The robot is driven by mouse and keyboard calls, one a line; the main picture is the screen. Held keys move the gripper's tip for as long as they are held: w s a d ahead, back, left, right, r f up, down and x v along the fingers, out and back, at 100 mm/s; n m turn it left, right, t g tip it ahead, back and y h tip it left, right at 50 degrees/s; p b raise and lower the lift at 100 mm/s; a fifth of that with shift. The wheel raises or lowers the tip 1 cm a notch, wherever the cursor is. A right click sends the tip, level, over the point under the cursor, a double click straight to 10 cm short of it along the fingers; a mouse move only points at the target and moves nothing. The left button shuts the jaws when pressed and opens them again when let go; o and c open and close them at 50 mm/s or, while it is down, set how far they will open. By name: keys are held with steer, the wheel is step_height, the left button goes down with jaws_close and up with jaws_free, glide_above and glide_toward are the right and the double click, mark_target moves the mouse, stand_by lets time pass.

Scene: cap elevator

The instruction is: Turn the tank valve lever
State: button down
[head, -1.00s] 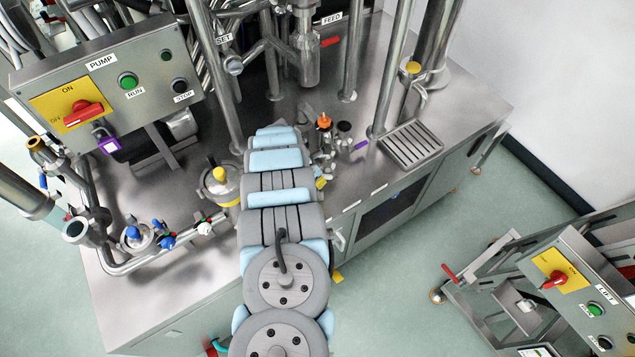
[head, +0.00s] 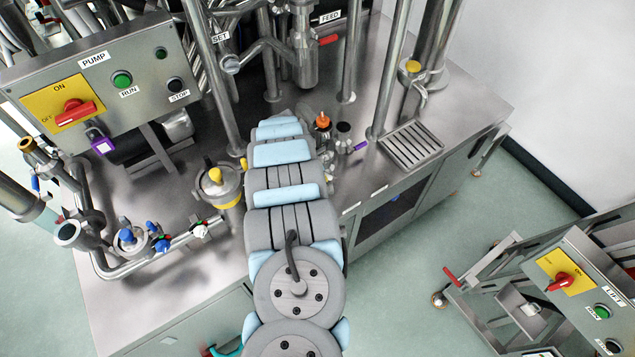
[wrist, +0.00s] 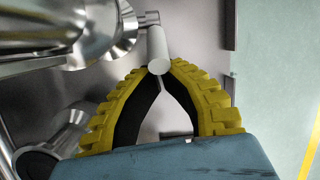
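In the wrist view, the yellow fingers of my gripper (wrist: 162,72) are closed together at the tips, on either side of a light grey cylindrical lever handle (wrist: 158,45). The handle's round end faces the camera between the fingertips. The handle joins metal fittings at the top, beside a large shiny pipe (wrist: 40,30) on the left. In the head view my arm hides most of my gripper and this lever. I cannot tell from there which valve the lever belongs to. A small yellow piece shows at the arm's left edge.
A lidded pot with a yellow knob (head: 215,176) stands left of my arm. An orange-knobbed valve (head: 322,122) and other small fittings stand close on its right. The pump control box (head: 95,85) is at left.

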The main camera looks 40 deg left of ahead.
steer(key=shift+w+r, duration=0.55)
steer(key=shift+d+r, duration=0.1)
stand_by(0.4)
